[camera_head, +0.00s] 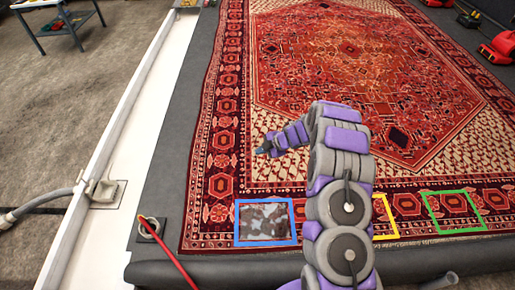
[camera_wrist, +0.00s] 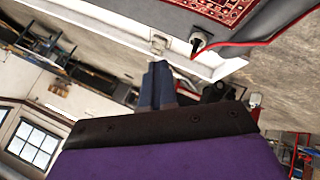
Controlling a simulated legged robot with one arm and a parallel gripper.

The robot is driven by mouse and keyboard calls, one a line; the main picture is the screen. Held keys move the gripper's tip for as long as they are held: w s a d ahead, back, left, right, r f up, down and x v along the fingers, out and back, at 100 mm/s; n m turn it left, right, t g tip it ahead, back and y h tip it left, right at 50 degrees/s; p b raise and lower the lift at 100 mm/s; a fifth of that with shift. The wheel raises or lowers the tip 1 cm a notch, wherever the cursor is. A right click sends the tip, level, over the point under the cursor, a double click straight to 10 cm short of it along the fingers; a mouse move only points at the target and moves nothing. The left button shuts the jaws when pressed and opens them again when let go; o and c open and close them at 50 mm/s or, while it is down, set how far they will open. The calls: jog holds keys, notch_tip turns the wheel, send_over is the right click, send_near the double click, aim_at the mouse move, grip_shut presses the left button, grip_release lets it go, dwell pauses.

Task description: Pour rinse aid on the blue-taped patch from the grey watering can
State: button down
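The blue-taped patch (camera_head: 265,221) lies on the rug's near border in the head view, left of my arm. Inside the blue tape the surface is mottled grey and dark. My gripper (camera_head: 262,151) is over the rug, beyond the patch in the picture, apart from it. In the wrist view my gripper's two bluish fingers (camera_wrist: 160,85) lie side by side with no clear gap and nothing between them. I cannot make out the grey watering can in either view. A grey tube-like end (camera_head: 440,282) shows at the head view's bottom edge; I cannot tell what it belongs to.
A yellow-taped square (camera_head: 391,220) is partly hidden by my arm, and a green-taped square (camera_head: 455,212) lies farther right. A red hose (camera_head: 178,262) and white pit edge (camera_head: 120,150) run along the left. A small table (camera_head: 58,22) stands far left. Red tools (camera_head: 497,48) sit at the right.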

jog(key=w+d+f+g+y+p, duration=0.1)
jog(key=w+d+f+y, duration=0.1)
jog(key=w+d+f, duration=0.3)
jog(key=d+f, duration=0.2)
jog(key=d, duration=0.1)
jog(key=shift+w+d+f+m, duration=0.3)
jog(key=shift+d+f+m, duration=0.1)
dwell(1.0)
